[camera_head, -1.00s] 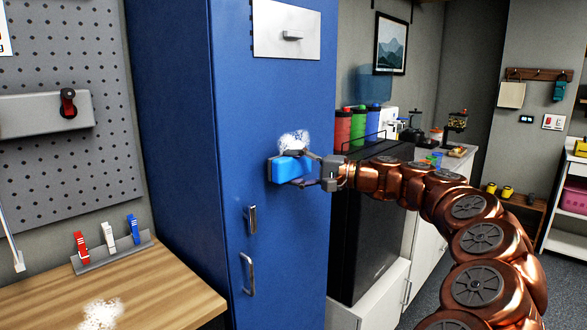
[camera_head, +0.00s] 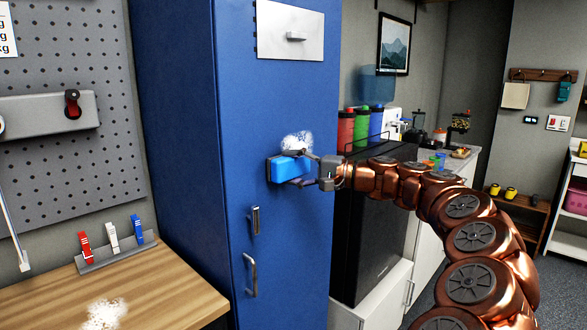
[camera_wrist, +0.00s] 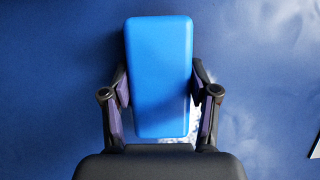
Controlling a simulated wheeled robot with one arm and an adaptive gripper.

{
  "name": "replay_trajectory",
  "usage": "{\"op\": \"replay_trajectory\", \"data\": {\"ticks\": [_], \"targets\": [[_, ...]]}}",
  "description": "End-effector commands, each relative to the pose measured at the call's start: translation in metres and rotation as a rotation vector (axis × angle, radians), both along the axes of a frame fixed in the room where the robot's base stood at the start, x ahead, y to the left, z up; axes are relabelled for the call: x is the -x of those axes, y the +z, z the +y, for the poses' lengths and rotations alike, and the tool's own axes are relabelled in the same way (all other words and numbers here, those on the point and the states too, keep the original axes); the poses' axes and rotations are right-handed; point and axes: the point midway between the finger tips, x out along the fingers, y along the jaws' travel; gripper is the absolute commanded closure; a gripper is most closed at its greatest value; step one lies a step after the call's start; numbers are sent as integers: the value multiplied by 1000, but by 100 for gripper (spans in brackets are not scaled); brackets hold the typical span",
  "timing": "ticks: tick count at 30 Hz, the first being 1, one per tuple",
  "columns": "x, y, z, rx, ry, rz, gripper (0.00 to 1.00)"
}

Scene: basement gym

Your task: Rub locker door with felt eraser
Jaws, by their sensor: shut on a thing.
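The felt eraser (camera_head: 287,168) is a light blue block with a dark grey face turned toward the blue locker door (camera_head: 285,240). My gripper (camera_head: 305,170) is shut on the eraser's sides and holds it at the door; I cannot tell whether the felt touches the door. A white smudge (camera_head: 297,142) shows on the door just above the eraser in the head view. In the wrist view, the eraser (camera_wrist: 160,75) stands between both fingers, the door (camera_wrist: 60,80) fills the background, and part of the white smudge (camera_wrist: 194,125) shows beside the eraser's lower end.
The door has metal handles (camera_head: 250,275) below and a pale plate (camera_head: 290,30) above. A wooden bench (camera_head: 150,290) with a white patch (camera_head: 103,314) and clips (camera_head: 112,237) stands left. A black cabinet (camera_head: 370,235) stands right, beside my arm.

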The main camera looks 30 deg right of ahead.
Motion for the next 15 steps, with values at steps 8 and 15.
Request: {"op": "replay_trajectory", "data": {"ticks": [8,15], "targets": [[-4,0,1,0,0,0,68],[-6,1,-3,0,-1,0,68]]}}
